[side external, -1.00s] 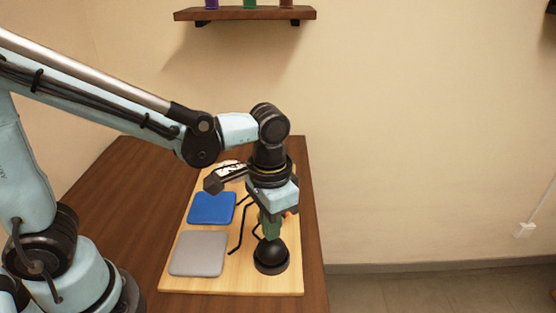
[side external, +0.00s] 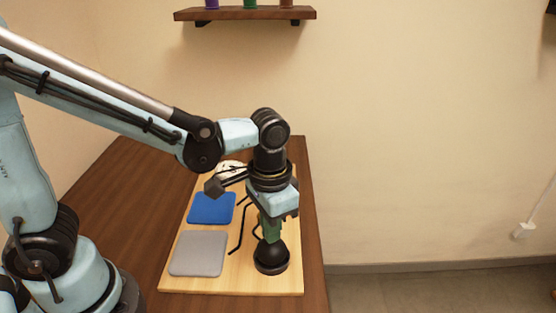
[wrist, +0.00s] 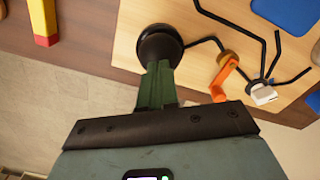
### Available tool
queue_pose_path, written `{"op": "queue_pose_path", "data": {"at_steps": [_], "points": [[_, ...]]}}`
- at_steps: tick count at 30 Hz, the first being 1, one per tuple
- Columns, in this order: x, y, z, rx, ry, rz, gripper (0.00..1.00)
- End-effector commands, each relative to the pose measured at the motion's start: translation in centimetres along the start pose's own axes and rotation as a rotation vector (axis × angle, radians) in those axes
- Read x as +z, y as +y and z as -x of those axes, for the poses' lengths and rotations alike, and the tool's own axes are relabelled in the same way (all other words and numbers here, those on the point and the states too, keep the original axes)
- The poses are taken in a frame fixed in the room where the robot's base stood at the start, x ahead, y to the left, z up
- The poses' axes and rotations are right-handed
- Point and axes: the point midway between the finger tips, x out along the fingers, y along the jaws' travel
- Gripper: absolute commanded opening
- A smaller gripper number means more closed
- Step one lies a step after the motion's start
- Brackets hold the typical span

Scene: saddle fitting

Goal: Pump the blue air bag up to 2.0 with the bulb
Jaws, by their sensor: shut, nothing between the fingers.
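The blue air bag (side external: 211,208) lies flat-looking on the light wooden board, and a corner of it shows in the wrist view (wrist: 290,14). The black bulb (side external: 271,257) stands on the board at the right; the wrist view shows it too (wrist: 159,45). My gripper (side external: 272,238) is shut and points down onto the top of the bulb, its green fingertips at or touching it (wrist: 158,68). Nothing is between the fingers. A white dial-like part (side external: 230,166) at the back is partly hidden by my wrist, and I cannot read it.
A grey pad (side external: 198,253) lies in front of the blue bag. Black tubes (side external: 238,238) run across the board. An orange lever (wrist: 224,78) and a small white block (wrist: 263,95) sit beside the tubes. A wall shelf (side external: 245,14) is high behind.

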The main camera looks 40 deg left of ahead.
Motion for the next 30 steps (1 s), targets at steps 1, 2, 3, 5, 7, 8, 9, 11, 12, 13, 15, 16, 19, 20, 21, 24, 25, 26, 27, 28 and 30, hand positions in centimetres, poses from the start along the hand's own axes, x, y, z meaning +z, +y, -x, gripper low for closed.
{"op": "queue_pose_path", "data": {"at_steps": [1, 2, 3, 5, 7, 8, 9, 11, 12, 13, 15, 16, 19, 20, 21, 24, 25, 26, 27, 28, 30], "points": [[0.0, 0.0, -0.2, 0.0, 0.0, 0.0, 0.0], [0.0, 0.0, -0.3, 0.0, 0.0, 0.0, 0.0], [0.0, 0.0, -0.5, 0.0, 0.0, 0.0, 0.0], [0.0, 0.0, -0.7, 0.0, 0.0, 0.0, 0.0], [0.0, 0.0, -0.9, 0.0, 0.0, 0.0, 0.0], [0.0, 0.0, -1.1, 0.0, 0.0, 0.0, 0.0], [0.0, 0.0, -1.2, 0.0, 0.0, 0.0, 0.0], [0.0, 0.0, -1.4, 0.0, 0.0, 0.0, 0.0], [0.0, 0.0, -1.6, 0.0, 0.0, 0.0, 0.0], [0.0, 0.0, -1.7, 0.0, 0.0, 0.0, 0.0], [0.0, 0.0, -1.9, 0.0, 0.0, 0.0, 0.0], [0.0, 0.0, -2.0, 0.0, 0.0, 0.0, 0.0], [0.0, 0.0, -2.4, 0.0, 0.0, 0.0, 0.0], [0.0, 0.0, -2.5, 0.0, 0.0, 0.0, 0.0], [0.0, 0.0, -2.6, 0.0, 0.0, 0.0, 0.0], [0.0, 0.0, -2.6, 0.0, 0.0, 0.0, 0.0], [0.0, 0.0, -2.6, 0.0, 0.0, 0.0, 0.0], [0.0, 0.0, -2.6, 0.0, 0.0, 0.0, 0.0], [0.0, 0.0, -2.5, 0.0, 0.0, 0.0, 0.0], [0.0, 0.0, -2.4, 0.0, 0.0, 0.0, 0.0], [0.0, 0.0, -2.1, 0.0, 0.0, 0.0, 0.0]]}}
